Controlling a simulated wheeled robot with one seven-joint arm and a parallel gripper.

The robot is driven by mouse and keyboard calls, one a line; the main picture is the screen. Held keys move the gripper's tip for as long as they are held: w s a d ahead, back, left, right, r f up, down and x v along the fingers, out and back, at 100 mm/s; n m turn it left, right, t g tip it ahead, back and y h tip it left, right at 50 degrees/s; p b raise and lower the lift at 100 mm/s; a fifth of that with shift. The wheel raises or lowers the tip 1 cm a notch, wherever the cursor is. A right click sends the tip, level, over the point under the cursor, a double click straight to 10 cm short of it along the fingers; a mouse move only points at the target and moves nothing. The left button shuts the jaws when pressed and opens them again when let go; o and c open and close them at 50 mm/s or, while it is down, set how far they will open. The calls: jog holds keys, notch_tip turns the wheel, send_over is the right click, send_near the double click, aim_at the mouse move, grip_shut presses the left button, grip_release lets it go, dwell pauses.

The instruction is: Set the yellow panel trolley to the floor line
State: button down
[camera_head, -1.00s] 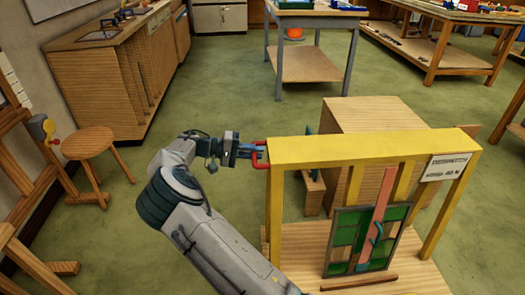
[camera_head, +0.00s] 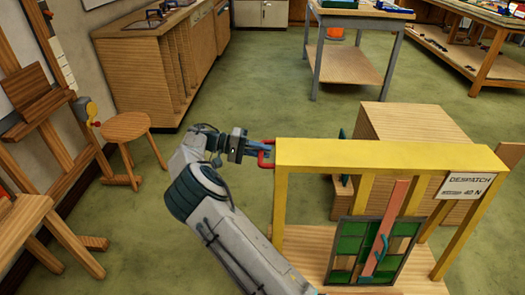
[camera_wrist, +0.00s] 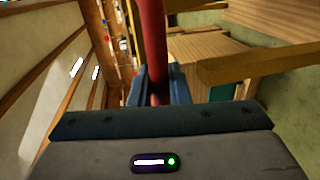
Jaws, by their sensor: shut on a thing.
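The yellow panel trolley (camera_head: 380,155) stands at the lower right in the head view. It is an upright yellow frame on a wooden base. It carries a leaded panel (camera_head: 352,240) of green and tan panes. A red handle (camera_head: 267,153) sticks out from the left end of its top beam. My gripper (camera_head: 258,154) is shut on this handle, left of the beam. In the wrist view the red handle (camera_wrist: 152,40) passes between the blue fingers (camera_wrist: 158,88). I cannot make out a floor line in either view.
A large wooden box (camera_head: 415,125) stands close behind the trolley. A wooden stool (camera_head: 126,127) and easel frames stand at the left. A grey-legged table (camera_head: 350,65) and a wooden cabinet (camera_head: 150,70) are farther back. Green floor (camera_head: 240,95) is open between the stool and the box.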

jog(key=shift+f, duration=0.1)
jog(key=c, duration=1.4)
grip_release()
jog(key=v, duration=0.7)
jog(key=shift+a, duration=0.25)
